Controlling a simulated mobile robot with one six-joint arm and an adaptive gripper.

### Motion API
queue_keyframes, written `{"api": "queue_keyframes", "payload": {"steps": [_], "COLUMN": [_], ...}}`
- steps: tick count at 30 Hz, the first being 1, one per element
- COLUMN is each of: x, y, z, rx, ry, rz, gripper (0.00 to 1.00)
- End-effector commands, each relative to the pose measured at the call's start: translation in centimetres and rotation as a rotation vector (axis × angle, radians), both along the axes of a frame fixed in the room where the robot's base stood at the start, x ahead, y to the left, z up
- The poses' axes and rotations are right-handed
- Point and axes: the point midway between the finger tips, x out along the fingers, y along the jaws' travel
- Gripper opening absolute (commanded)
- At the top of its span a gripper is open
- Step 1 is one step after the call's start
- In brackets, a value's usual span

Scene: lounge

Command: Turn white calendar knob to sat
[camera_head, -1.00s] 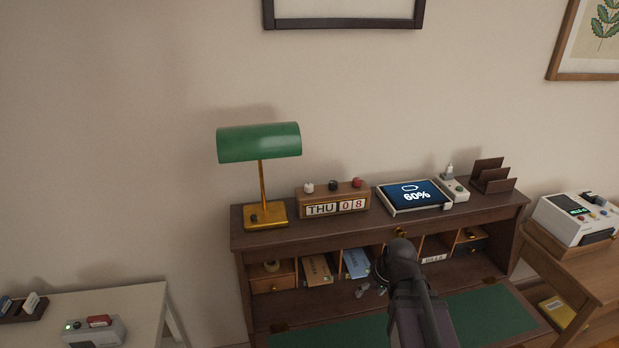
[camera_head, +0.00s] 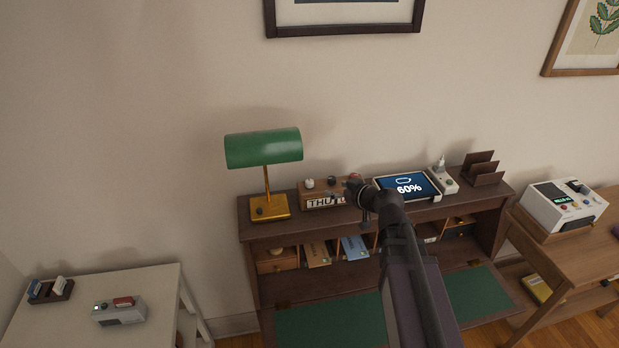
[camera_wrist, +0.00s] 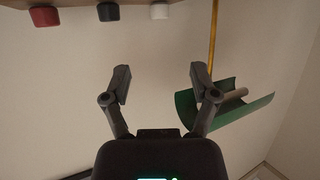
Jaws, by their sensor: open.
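The wooden calendar (camera_head: 304,195) stands on top of the desk, between the green lamp and the tablet. On top are a white knob (camera_head: 309,183) at left, a black knob (camera_head: 332,182) in the middle and a red one at right, partly covered. In the wrist view the scene is upside down: the white knob (camera_wrist: 160,11), black knob (camera_wrist: 108,12) and red knob (camera_wrist: 46,16) hang at the top edge. My gripper (camera_wrist: 162,80) is open and empty, apart from the knobs. In the head view its fingers are barely visible beside the calendar.
The green lamp (camera_head: 262,149) stands just left of the calendar. Clear wall is behind and above the calendar.

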Motion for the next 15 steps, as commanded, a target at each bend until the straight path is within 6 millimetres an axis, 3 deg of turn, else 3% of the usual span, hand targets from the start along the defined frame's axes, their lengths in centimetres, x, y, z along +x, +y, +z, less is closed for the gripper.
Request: {"api": "queue_keyframes", "payload": {"steps": [15], "x": [0.61], "y": [0.41], "z": [-0.49], "rx": [0.000], "ry": [0.003], "rz": [-0.001], "gripper": [0.76]}}
